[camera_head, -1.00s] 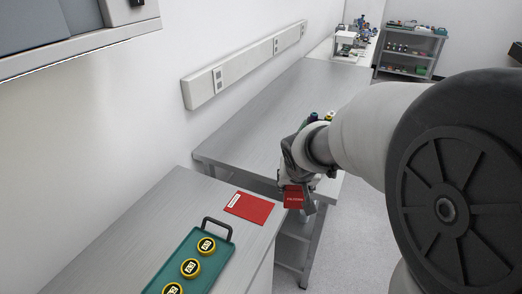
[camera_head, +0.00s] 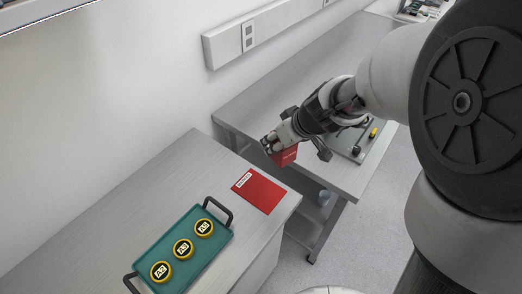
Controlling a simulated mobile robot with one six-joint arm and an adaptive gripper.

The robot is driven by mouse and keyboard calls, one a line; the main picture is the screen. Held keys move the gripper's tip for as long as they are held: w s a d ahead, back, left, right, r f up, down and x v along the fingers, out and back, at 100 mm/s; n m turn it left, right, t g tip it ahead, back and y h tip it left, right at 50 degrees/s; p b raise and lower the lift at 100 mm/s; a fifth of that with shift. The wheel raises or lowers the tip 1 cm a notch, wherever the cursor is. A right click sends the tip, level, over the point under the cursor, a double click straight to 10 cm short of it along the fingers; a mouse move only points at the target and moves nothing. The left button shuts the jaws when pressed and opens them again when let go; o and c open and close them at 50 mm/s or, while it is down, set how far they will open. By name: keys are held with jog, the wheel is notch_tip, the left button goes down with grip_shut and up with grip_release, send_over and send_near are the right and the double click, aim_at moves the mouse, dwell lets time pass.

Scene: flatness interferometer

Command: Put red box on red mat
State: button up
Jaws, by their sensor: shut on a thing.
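The red box (camera_head: 286,157) is held in my gripper (camera_head: 277,146), which is shut on it. The box is in the air, just beyond and a little right of the red mat in the picture, apart from it. The red mat (camera_head: 262,193) lies flat near the right edge of the near grey bench, with a white label on its left part. Its surface is bare. The gripper covers part of the box.
A green tray (camera_head: 215,243) with black handles holds yellow-rimmed round pieces (camera_head: 183,249), left of the mat. A second bench (camera_head: 300,95) stands behind, past a gap, with a grey tray of tools (camera_head: 358,142). The near bench (camera_head: 150,190) is clear at its back.

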jog(key=a+n+g+y, duration=0.1)
jog(key=a+n+y, duration=0.15)
jog(key=a, duration=0.35)
jog(key=n+b, duration=0.1)
jog(key=b, duration=0.5)
send_over(256, 188)
jog(key=shift+h, duration=0.45)
notch_tip(256, 188, down, 14)
jog(key=shift+f, duration=0.15)
jog(key=shift+f+b, duration=0.95)
jog(key=shift+f, duration=1.35)
jog(key=shift+f, duration=0.15)
jog(key=o, duration=0.7)
jog(key=shift+b, duration=0.3)
jog(key=shift+c, duration=0.2)
jog(key=o, duration=0.5)
jog(key=shift+c, duration=0.2)
